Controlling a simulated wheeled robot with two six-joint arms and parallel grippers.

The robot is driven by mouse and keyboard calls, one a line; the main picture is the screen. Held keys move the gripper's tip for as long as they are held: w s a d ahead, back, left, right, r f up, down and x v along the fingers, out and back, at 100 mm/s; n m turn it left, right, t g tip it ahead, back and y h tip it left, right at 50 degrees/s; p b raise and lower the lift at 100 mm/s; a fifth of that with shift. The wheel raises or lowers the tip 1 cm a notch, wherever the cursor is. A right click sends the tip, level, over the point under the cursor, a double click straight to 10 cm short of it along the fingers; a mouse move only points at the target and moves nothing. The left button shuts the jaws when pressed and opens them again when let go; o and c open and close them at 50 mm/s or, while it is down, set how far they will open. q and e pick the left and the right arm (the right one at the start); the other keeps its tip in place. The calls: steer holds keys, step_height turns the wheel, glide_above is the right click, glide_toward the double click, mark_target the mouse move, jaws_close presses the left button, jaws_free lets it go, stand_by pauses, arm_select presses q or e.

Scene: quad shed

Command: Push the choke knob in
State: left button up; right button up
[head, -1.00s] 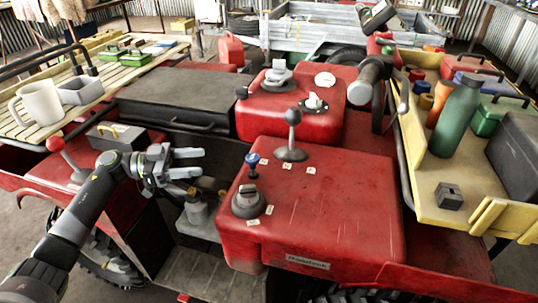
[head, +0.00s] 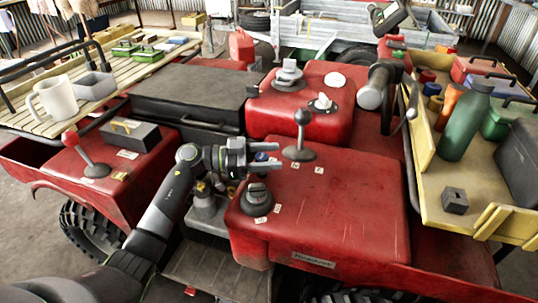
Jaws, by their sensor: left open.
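A small blue-topped knob (head: 262,157) stands on the red front panel (head: 330,215) of the vehicle; I take it as the choke knob, though its label is too small to read. My left gripper (head: 280,156) is open, with its fingers pointing right. In the picture, its fingers lie above and below the blue knob and partly hide it. I cannot tell whether they touch it. My right gripper is not in view.
A black rotary knob (head: 257,198) sits just in front of the blue knob. A black-balled lever (head: 301,136) rises to its right, and a red-balled lever (head: 82,150) stands at the left. A yellow rack (head: 437,190) holds bottles and boxes at the right.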

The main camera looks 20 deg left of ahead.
arm_select(q)
jaws_close()
steer(key=shift+f, duration=1.35)
jaws_free()
steer(key=b+v, duration=0.1)
steer(key=v, duration=1.6)
steer(key=shift+a, duration=0.2)
